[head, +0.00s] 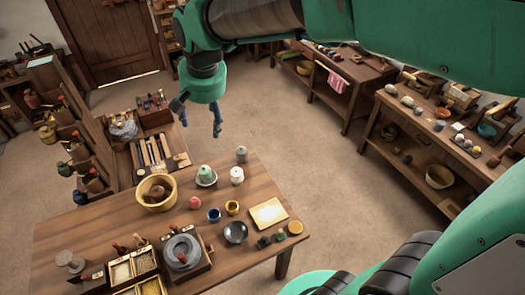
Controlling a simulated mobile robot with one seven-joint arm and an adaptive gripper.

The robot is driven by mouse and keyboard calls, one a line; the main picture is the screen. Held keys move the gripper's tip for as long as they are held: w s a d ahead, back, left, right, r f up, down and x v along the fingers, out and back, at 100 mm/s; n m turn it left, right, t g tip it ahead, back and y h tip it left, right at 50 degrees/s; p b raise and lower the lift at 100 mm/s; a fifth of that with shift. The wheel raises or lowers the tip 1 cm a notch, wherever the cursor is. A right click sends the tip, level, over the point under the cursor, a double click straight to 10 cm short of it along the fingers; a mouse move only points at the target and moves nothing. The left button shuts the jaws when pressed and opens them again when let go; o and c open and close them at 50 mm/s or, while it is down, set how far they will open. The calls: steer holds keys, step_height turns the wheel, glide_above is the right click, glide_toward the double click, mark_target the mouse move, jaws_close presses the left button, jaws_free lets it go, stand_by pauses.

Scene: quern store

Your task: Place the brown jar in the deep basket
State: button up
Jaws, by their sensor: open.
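The deep basket (160,208) looks like a round tan container on the wooden table, left of the table's middle. A brown rounded thing (157,191), seemingly the brown jar, sits inside it, below the rim; its lower part is hidden by the basket wall. My gripper (201,128) is open and empty, with its blue fingers pointing down. It is in the air above and to the right of the basket in the picture, apart from it and from the brown thing.
On the table (90,225) stand a green pot on a saucer (206,175), a white jar (237,175), a grey jar (241,154), small cups, a dark bowl (235,232), a pale board (269,213) and a quern (181,252). Shelves stand at left, benches at right. Open floor lies between.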

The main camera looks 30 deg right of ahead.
steer(key=s+d+n+t, duration=0.1)
steer(key=s+d, duration=0.2)
steer(key=s, duration=0.8)
steer(key=s+d+n+t, duration=0.1)
steer(key=s+d, duration=0.3)
steer(key=s, duration=0.8)
steer(key=shift+s+d+r+n+h, duration=0.3)
steer(key=shift+r+n, duration=0.1)
steer(key=shift+r, duration=0.05)
step_height(320, 180, down, 7)
steer(key=b, duration=0.7)
steer(key=shift+f, duration=0.15)
